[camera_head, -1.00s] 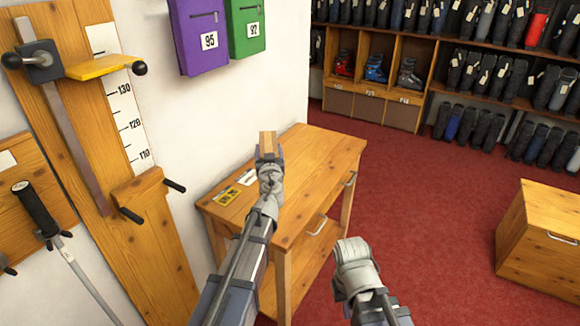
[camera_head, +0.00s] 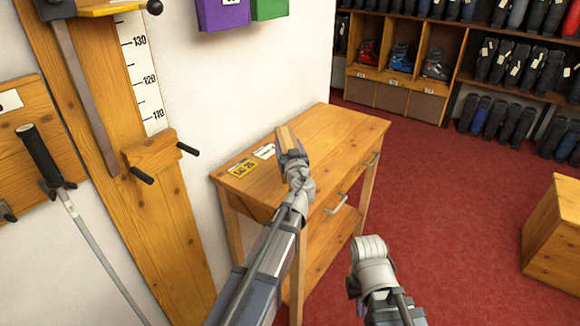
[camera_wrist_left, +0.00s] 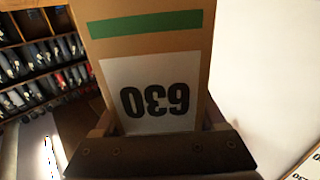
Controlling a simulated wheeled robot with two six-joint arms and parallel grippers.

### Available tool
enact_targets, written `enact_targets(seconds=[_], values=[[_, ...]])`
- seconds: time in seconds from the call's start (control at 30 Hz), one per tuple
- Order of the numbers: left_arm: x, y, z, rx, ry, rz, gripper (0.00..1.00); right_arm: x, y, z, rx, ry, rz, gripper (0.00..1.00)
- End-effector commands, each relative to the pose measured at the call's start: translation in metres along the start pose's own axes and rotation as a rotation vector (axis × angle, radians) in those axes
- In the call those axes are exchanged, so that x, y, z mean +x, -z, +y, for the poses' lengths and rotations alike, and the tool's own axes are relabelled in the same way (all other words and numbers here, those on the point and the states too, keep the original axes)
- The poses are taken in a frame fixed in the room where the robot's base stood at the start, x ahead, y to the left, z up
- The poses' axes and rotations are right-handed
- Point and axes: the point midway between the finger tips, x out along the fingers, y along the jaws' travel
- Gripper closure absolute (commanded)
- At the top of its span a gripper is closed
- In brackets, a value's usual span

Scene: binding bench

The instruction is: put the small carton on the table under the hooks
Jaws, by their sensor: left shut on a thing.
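My left gripper (camera_head: 290,150) is shut on the small carton (camera_head: 285,137). In the left wrist view the carton (camera_wrist_left: 150,45) is brown, with a green stripe and a white label reading 630 upside down. In the head view, the carton shows only as a small brown piece, mostly hidden by the gripper, in front of the wooden table (camera_head: 345,133); its height above the tabletop is unclear. The table stands against the white wall below the purple bag (camera_head: 222,12) and green bag (camera_head: 270,8); their hooks are out of view. My right gripper (camera_head: 370,250) is at lower centre, its fingers not distinguishable.
A yellow card (camera_head: 243,169) and a white card (camera_head: 264,151) lie on the tabletop's left part. Its right part looks clear. A wooden measuring board (camera_head: 110,90) with dark pegs stands left. A wooden box (camera_head: 553,240) stands right on the red carpet (camera_head: 450,190).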

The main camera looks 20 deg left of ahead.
Motion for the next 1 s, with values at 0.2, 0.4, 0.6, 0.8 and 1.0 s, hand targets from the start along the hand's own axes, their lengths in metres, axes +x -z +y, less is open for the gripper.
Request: enact_targets(seconds=[0.2, 0.4, 0.6, 0.8, 1.0], values=[[0.000, -0.009, 0.000, 0.000, 0.000, 0.000, 0.98, 0.009, 0.001, -0.001, 0.000, 0.000, 0.000, 1.00], [0.000, -0.024, 0.000, 0.000, 0.000, 0.000, 0.98, 0.023, 0.001, -0.002, 0.000, 0.000, 0.000, 1.00], [0.000, -0.047, 0.000, 0.000, 0.000, 0.000, 0.98, 0.047, 0.003, -0.004, 0.000, 0.000, 0.000, 1.00], [0.000, -0.046, 0.000, 0.000, 0.000, 0.000, 0.98, 0.046, 0.003, -0.004, 0.000, 0.000, 0.000, 1.00], [0.000, -0.049, 0.000, 0.000, 0.000, 0.000, 0.98, 0.049, 0.003, -0.005, 0.000, 0.000, 0.000, 1.00]])
